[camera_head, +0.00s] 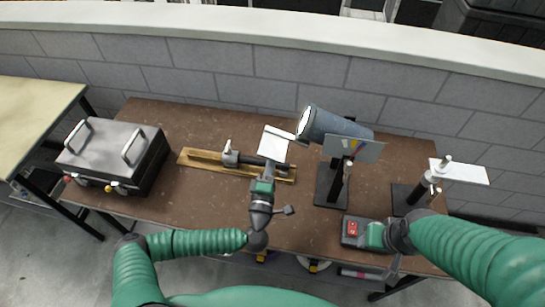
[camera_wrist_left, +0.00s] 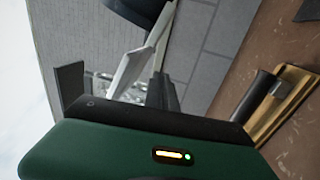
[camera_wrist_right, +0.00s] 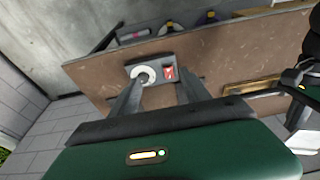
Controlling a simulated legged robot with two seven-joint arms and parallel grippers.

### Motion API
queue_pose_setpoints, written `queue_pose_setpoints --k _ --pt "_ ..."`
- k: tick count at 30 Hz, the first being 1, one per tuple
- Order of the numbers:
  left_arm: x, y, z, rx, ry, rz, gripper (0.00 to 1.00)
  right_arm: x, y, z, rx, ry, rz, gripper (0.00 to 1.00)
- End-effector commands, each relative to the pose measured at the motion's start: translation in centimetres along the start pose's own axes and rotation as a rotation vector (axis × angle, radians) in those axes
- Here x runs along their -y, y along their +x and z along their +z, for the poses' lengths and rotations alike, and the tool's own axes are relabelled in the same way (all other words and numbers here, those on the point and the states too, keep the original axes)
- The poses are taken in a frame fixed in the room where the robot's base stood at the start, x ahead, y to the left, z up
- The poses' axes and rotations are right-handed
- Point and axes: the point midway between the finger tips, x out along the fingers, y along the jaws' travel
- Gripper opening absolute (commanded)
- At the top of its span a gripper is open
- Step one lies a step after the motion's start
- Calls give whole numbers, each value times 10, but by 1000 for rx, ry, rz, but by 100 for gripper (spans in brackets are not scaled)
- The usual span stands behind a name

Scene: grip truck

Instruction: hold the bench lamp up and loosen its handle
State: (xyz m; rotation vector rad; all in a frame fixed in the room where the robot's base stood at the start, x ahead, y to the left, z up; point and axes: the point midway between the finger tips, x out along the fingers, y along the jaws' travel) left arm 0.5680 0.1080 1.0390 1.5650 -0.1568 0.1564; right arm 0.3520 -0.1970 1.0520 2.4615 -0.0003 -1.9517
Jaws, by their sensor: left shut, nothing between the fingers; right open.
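The bench lamp has a grey-blue cylindrical head (camera_head: 340,127) on a dark stand (camera_head: 330,185), right of centre on the brown table in the head view.
A wooden board (camera_head: 205,160) with a dark tool lies behind the left gripper. A black case (camera_head: 145,165) with two handles stands at the left. A second stand (camera_head: 405,198) with a white plate (camera_head: 465,173) is at the right. A block wall (camera_head: 190,75) runs behind.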

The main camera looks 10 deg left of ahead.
Motion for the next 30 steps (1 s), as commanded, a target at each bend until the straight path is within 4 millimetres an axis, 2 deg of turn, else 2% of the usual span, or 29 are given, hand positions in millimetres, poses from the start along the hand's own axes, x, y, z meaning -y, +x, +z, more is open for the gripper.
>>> queue_pose_setpoints --k 25,26,30 --pt "-22 4 0 0 0 0 0 0 -18 -4 0 0 0 55" --pt "-22 4 0 0 0 0 0 0 -18 -4 0 0 0 54" --pt "-21 4 0 0 0 0 0 0 -17 -4 0 0 0 35"
